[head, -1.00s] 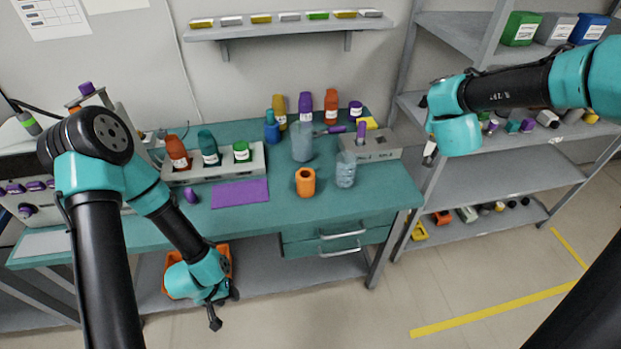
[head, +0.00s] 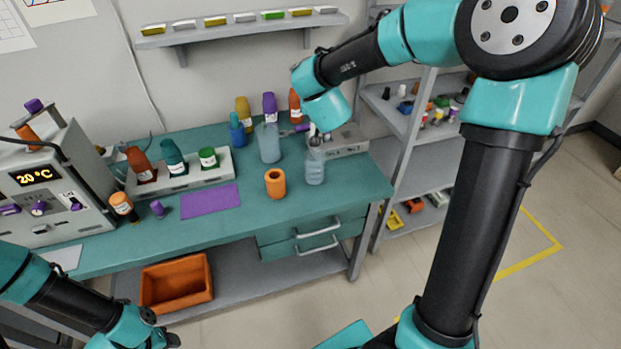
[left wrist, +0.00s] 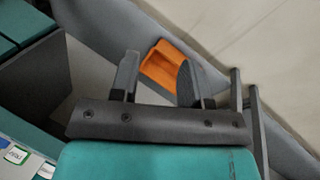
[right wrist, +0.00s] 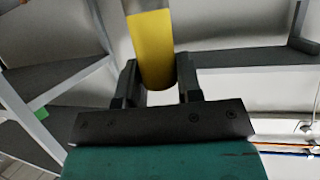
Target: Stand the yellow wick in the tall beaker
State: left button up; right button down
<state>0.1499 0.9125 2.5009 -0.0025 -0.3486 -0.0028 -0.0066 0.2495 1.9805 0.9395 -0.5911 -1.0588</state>
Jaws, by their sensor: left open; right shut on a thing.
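My right gripper (right wrist: 160,85) is shut on the yellow wick (right wrist: 152,50), a yellow rod with a grey end, in the right wrist view. In the head view this gripper (head: 314,132) hangs just above or behind a clear, narrow-topped vessel (head: 314,168); I cannot tell the exact gap, and the wick is barely visible there. A taller clear cylinder, seemingly the tall beaker (head: 268,144), stands upright to its left, apart from the gripper. My left gripper (left wrist: 156,80) is open and empty, low in front of the desk; it shows at the head view's bottom edge (head: 165,340).
An orange cup (head: 275,183) stands before the beakers. Coloured bottles (head: 243,112) stand behind; a grey rack (head: 180,178) holds more. A grey block (head: 345,141) is right of the vessels. An orange bin (head: 178,283) sits below. The purple mat (head: 210,201) is clear.

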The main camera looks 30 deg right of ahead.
pick_arm(q)
jog(key=o, duration=0.4)
pick_arm(e)
jog(key=shift+f, duration=0.1)
pick_arm(q)
jog(key=shift+o, duration=0.9)
pick_arm(e)
jog(key=shift+f, duration=0.4)
pick_arm(q)
jog(key=o, duration=0.3)
pick_arm(e)
send_over(315, 150)
jog(key=s+a, duration=0.2)
jog(key=s, duration=0.1)
jog(key=f, duration=1.2)
jog(key=shift+w+d+f, duration=0.15)
jog(key=shift+w+f, duration=0.05)
jog(key=shift+f, duration=0.05)
pick_arm(q)
jog(key=shift+o, duration=0.2)
pick_arm(e)
jog(key=shift+f, duration=0.3)
jog(key=shift+f, duration=1.95)
jog(key=c, duration=0.8)
grip_release()
jog(key=shift+f, duration=0.15)
